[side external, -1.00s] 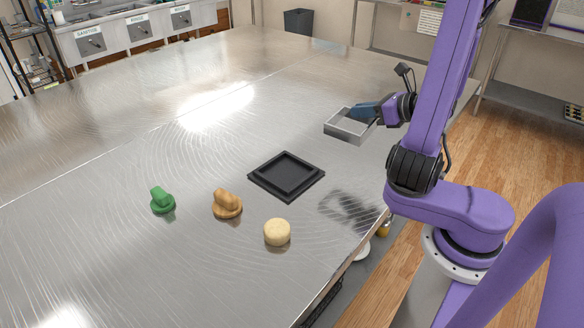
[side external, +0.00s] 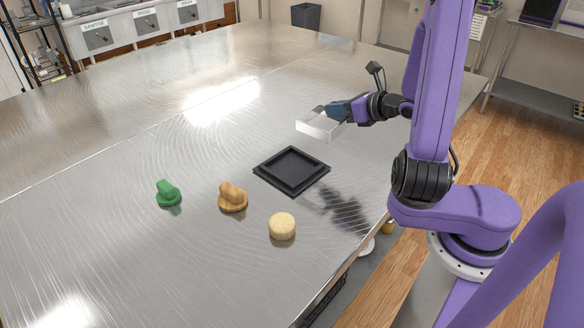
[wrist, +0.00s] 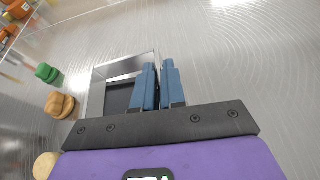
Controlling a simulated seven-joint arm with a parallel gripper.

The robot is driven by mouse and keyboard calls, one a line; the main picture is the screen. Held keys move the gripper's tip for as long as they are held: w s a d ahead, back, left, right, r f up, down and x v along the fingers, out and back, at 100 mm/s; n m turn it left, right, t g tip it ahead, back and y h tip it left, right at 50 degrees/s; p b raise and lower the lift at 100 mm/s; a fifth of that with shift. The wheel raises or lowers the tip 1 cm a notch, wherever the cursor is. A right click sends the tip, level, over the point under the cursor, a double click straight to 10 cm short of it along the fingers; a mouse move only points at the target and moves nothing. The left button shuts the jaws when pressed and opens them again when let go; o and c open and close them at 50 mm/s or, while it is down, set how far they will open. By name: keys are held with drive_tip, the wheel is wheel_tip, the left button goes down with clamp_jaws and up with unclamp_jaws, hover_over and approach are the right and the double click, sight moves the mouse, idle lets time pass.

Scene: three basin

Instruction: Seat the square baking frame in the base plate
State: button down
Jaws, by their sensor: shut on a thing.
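The square baking frame (side external: 314,131) is a thin-walled silver square ring, held in the air behind and slightly right of the base plate in the side view. The black base plate (side external: 262,173) lies flat on the table with a raised square rim and an open, empty recess. My gripper (side external: 334,109) has its blue fingers shut on one wall of the frame. In the wrist view the fingers (wrist: 157,68) grip the frame's right wall, and the frame (wrist: 122,67) surrounds a dark area of the base plate (wrist: 118,97). The frame is apart from the plate.
A green knobbed piece (side external: 168,194), an orange-brown knobbed piece (side external: 232,198) and a pale round piece (side external: 282,227) stand left and in front of the plate. The metal table (side external: 130,250) is otherwise clear. Its edge runs along the right, beside my arm.

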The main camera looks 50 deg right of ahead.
sight(306, 120)
drive_tip(key=shift+m, duration=0.3)
drive_tip(key=w+a, duration=0.1)
drive_tip(key=a, duration=0.1)
drive_tip(key=w+a+f, duration=0.1)
drive_tip(key=a, duration=0.1)
drive_tip(key=w+a+f, duration=0.1)
drive_tip(key=a, duration=0.1)
drive_tip(key=shift+w+f, duration=0.15)
drive_tip(key=shift+w, duration=0.15)
drive_tip(key=shift+w+a+f, duration=0.1)
drive_tip(key=shift+a+f, duration=0.1)
drive_tip(key=shift+f, duration=1.2)
drive_tip(key=shift+w+a+f, duration=0.1)
drive_tip(key=shift+a+f, duration=0.05)
drive_tip(key=shift+f, duration=1.3)
drive_tip(key=shift+a+f, duration=0.2)
drive_tip(key=shift+f, duration=1.2)
drive_tip(key=c, duration=1.2)
unclamp_jaws()
